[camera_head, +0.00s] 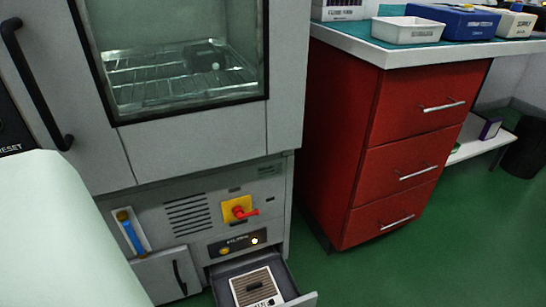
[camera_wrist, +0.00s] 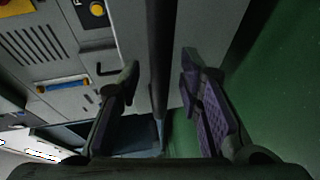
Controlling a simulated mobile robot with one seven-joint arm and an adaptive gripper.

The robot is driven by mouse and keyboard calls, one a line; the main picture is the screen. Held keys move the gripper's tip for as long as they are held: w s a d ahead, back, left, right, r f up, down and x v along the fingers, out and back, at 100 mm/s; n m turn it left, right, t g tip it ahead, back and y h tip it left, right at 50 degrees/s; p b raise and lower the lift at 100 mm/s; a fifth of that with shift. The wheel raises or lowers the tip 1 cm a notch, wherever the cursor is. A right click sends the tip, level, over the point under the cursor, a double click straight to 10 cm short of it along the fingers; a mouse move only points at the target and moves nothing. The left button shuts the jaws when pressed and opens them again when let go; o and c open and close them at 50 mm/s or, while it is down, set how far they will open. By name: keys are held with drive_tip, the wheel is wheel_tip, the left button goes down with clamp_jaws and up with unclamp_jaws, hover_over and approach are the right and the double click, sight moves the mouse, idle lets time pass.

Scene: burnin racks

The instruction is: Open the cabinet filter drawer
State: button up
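The filter drawer (camera_head: 225,272) at the bottom of the grey cabinet (camera_head: 200,155) stands pulled out in the head view. A pale slatted filter with a dark label (camera_head: 257,287) lies in it, and the frame's lower edge cuts the drawer off. My gripper (camera_wrist: 158,75) shows only in the wrist view, with its two fingers apart. A dark bar runs between the fingers in that view. I cannot tell what the bar is or whether the fingers touch it. The cabinet's vented panel (camera_wrist: 35,45) is to the left of the fingers.
A red drawer unit (camera_head: 375,150) stands right of the cabinet, with trays and boxes on its top. A small door with a dark handle (camera_head: 180,278) is left of the filter drawer. A red-and-yellow switch (camera_head: 238,208) sits above it. Green floor (camera_head: 400,275) is clear at right.

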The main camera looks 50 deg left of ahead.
drive_tip(key=d+r, duration=0.2)
drive_tip(key=d, duration=0.9)
drive_tip(key=shift+d, duration=0.3)
drive_tip(key=shift+r, duration=0.1)
